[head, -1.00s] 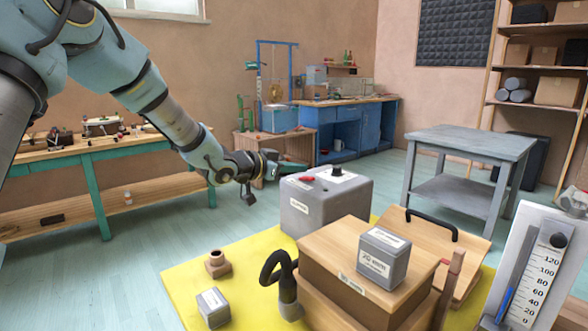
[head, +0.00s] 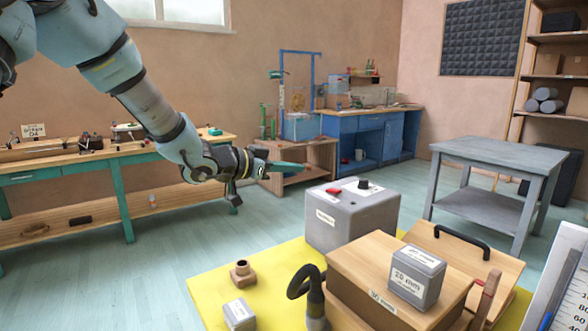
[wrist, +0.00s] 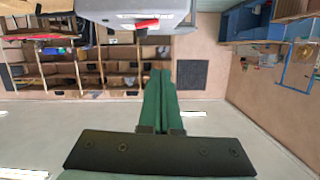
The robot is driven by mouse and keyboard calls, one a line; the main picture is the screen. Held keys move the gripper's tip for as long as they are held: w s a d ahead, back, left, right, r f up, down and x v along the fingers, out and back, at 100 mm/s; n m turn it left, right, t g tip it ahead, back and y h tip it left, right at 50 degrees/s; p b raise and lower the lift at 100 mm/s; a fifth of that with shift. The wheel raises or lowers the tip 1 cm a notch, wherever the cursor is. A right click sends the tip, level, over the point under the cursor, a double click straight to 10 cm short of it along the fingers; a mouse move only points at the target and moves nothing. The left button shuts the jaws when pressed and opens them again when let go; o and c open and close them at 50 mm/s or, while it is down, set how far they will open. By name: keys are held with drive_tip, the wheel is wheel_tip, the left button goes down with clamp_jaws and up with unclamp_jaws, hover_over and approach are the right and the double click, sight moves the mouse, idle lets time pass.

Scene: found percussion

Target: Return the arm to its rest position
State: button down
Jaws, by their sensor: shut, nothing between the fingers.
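My arm reaches in from the top left of the head view. My gripper (head: 288,166) has green fingers and points right, in the air to the left of and above the grey box with a red switch and black knob (head: 353,217). In the wrist view my gripper's two green fingers (wrist: 160,90) lie together with nothing between them. The grey box (wrist: 140,14) shows at the top of the wrist view, apart from the fingers.
A wooden bench (head: 47,169) stands left, a grey table (head: 500,152) right. Open floor lies between.

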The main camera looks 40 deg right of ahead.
drive_tip(key=shift+w, duration=0.1)
drive_tip(key=w+a+f+n+t+y+p, duration=0.1)
drive_tip(key=w+a+n+t+y, duration=0.15)
drive_tip(key=w+a, duration=0.3)
drive_tip(key=w+a+f+n+t+y+p, duration=0.1)
drive_tip(key=w+a+f+n+t+y, duration=0.1)
drive_tip(key=w+a+t, duration=0.3)
drive_tip(key=w+a+f+n+y+p, duration=0.1)
drive_tip(key=a+f+n+y, duration=0.15)
drive_tip(key=a, duration=0.65)
drive_tip(key=w+a+f+n+y, duration=0.1)
drive_tip(key=a+n+y, duration=0.2)
drive_tip(key=a, duration=0.6)
drive_tip(key=s+a+n+g+y+p, duration=0.1)
drive_tip(key=s+a+n+g+y, duration=0.1)
drive_tip(key=s+a+n, duration=0.2)
drive_tip(key=s+a+f+n+g+y+p, duration=0.1)
drive_tip(key=s+a+n+g+y, duration=0.2)
drive_tip(key=s+a, duration=0.7)
drive_tip(key=a+n, duration=0.1)
drive_tip(key=a, duration=0.6)
drive_tip(key=shift+s+a+f, duration=0.15)
drive_tip(key=shift+a+f, duration=0.05)
drive_tip(key=shift+f, duration=0.1)
